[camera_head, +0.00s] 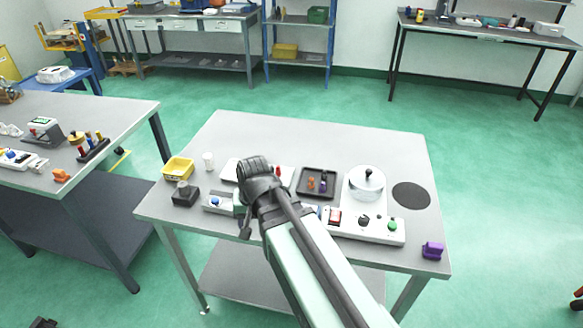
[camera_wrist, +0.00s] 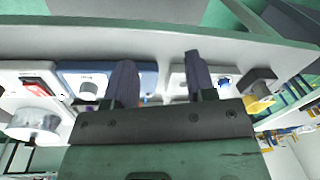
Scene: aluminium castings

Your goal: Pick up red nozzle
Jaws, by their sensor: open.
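A small red piece (camera_head: 277,171) shows on a white tray just right of my wrist in the head view; it may be the red nozzle, but it is too small to be sure. Orange-red and purple pieces (camera_head: 312,183) stand in a dark square tray (camera_head: 303,190) further right. In the wrist view my gripper (camera_wrist: 158,68) is open, its two dark fingers apart over the table's equipment. No red nozzle shows clearly between them. My arm hides part of the table in the head view.
A yellow bin (camera_head: 178,168), white cup (camera_head: 208,159) and dark block (camera_head: 186,194) stand left. A purple block (camera_head: 432,250) lies near the right corner. The table's back (camera_head: 300,137) is clear.

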